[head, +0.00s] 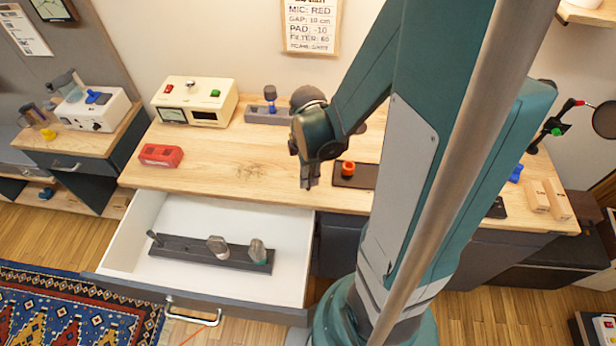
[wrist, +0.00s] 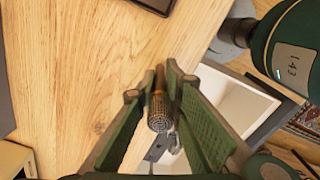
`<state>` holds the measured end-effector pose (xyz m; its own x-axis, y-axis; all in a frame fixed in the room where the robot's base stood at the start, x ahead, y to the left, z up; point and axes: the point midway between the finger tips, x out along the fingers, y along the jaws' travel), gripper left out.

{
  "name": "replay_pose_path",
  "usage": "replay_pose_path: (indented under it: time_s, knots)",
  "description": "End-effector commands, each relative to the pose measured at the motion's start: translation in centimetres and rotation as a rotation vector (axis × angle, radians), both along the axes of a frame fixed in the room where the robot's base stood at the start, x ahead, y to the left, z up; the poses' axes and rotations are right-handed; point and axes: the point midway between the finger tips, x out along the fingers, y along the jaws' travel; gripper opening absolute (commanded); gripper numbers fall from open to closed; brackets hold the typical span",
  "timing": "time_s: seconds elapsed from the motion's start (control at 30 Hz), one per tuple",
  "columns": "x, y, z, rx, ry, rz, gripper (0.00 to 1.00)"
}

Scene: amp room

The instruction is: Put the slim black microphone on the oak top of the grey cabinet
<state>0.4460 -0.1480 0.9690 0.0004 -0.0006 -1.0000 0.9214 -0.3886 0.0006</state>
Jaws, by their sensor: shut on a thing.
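A slim dark microphone with a meshed, brownish head (wrist: 159,112) is between the fingers of my gripper (wrist: 158,88) in the wrist view. The fingers are shut on it. In the head view my gripper (head: 309,184) is above the front part of the wooden workbench, near the open drawer; the microphone cannot be made out clearly there. A dark grey cabinet with an oak top (head: 76,144) stands at the far left, apart from my gripper. A white device (head: 92,112), a yellow thing and a grey stand are on its top.
The open white drawer (head: 180,205) holds a dark rack (head: 195,249) with several microphones. The bench's left middle is clear.

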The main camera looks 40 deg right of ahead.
Motion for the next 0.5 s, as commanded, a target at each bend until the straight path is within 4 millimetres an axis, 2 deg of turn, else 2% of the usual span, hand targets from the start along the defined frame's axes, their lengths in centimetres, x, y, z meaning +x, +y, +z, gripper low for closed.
replay_pose_path:
  time_s: [0.07,0.1,0.2,0.5]
  knots:
    - [0.0,0.0,-0.29,0.0,0.0,0.0,0.0]
    - [-0.01,0.0,-0.19,0.0,0.0,0.0,0.16]
    - [0.0,0.0,-0.16,0.0,0.0,0.0,0.25]
    - [0.0,0.0,-0.13,0.0,0.0,0.0,0.25]
